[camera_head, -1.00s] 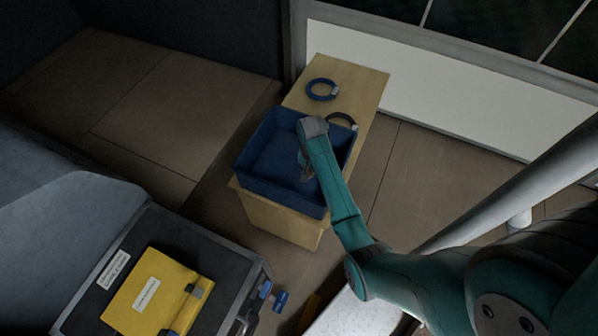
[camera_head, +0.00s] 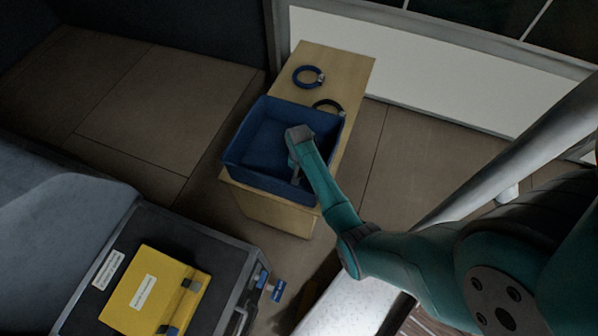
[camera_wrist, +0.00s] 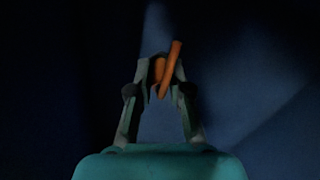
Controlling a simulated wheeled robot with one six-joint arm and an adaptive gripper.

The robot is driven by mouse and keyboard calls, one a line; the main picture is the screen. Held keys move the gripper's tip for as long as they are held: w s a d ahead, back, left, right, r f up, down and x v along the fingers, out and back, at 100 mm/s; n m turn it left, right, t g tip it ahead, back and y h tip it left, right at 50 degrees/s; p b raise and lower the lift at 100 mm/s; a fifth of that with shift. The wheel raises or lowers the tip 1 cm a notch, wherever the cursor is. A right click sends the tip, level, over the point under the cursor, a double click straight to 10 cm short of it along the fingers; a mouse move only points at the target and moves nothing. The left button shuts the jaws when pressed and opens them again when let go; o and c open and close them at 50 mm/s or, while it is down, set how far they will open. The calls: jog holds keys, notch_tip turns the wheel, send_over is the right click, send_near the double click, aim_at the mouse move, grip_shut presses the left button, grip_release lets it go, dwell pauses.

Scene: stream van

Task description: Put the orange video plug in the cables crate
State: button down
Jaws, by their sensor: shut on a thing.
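The blue crate (camera_head: 250,140) stands on the wooden bench; no label shows on it from here. My gripper (camera_head: 296,176) points down inside the crate's right part, below the rim, mostly hidden behind my wrist in the head view. In the wrist view my gripper (camera_wrist: 160,82) is shut on the orange video plug (camera_wrist: 171,66), which sits between the fingertips and tilts up to the right. Dark blue crate surfaces fill the background there. Whether the plug touches the crate floor I cannot tell.
A blue cable coil (camera_head: 309,76) and a black coil (camera_head: 328,106) lie on the wooden bench (camera_head: 340,68) behind the crate. A yellow box (camera_head: 155,292) sits on a dark case (camera_head: 190,240) at lower left. A small blue item (camera_head: 278,291) is beside the case.

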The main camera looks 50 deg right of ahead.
jog(key=shift+f, duration=0.1)
jog(key=c, duration=1.1)
grip_release()
notch_tip(320, 180, up, 12)
dwell(0.6)
